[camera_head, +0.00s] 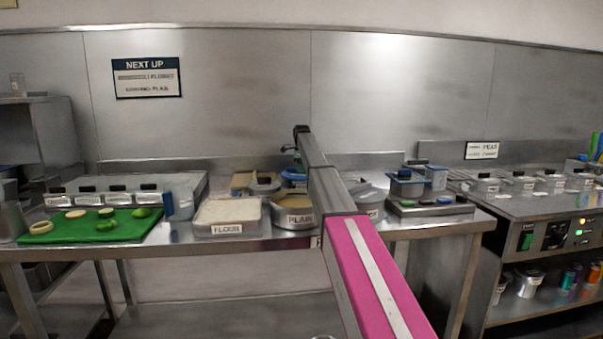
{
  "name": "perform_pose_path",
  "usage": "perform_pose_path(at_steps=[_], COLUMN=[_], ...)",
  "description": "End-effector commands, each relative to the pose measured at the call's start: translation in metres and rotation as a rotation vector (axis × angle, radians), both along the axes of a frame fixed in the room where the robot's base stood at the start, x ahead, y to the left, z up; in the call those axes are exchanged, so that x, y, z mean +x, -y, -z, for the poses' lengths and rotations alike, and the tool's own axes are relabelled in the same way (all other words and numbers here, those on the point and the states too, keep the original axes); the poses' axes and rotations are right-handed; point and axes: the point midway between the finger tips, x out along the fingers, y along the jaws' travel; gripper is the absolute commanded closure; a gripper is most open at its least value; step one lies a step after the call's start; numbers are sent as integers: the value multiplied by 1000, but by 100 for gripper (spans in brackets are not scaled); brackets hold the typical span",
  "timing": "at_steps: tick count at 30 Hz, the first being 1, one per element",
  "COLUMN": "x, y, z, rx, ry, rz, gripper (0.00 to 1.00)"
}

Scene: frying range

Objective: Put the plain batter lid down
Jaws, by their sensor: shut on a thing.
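The plain batter tub (294,217), labelled PLAIN, stands uncovered on the steel counter, with pale batter showing; my arm hides its right side. My gripper (291,151) shows small and dark at the far end of my arm, above the back of the counter. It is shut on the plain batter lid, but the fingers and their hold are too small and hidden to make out. A grey lid with a dark knob (264,184) shows behind the tub, left of my arm; whether it touches the gripper or counter I cannot tell.
A flour tray (228,229) stands left of the tub. A green board (85,232) with cut pieces lies further left. A lidded pot (369,197) and a scale-like unit (430,207) stand right of my arm. The counter around the tub is crowded.

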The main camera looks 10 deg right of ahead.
Motion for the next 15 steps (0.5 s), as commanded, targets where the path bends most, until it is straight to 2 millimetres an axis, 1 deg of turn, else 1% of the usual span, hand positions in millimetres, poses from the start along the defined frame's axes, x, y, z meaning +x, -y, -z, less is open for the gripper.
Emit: perform_pose_path(at_steps=[1, 3, 13, 14, 15], x=[-1, 0, 0, 0, 0], y=[0, 0, 0, 0, 0], z=[8, 13, 15, 16, 16], rx=[0, 0, 0, 0, 0], ry=[0, 0, 0, 0, 0], rz=[0, 0, 0, 0, 0], gripper=[100, 100, 100, 80, 67])
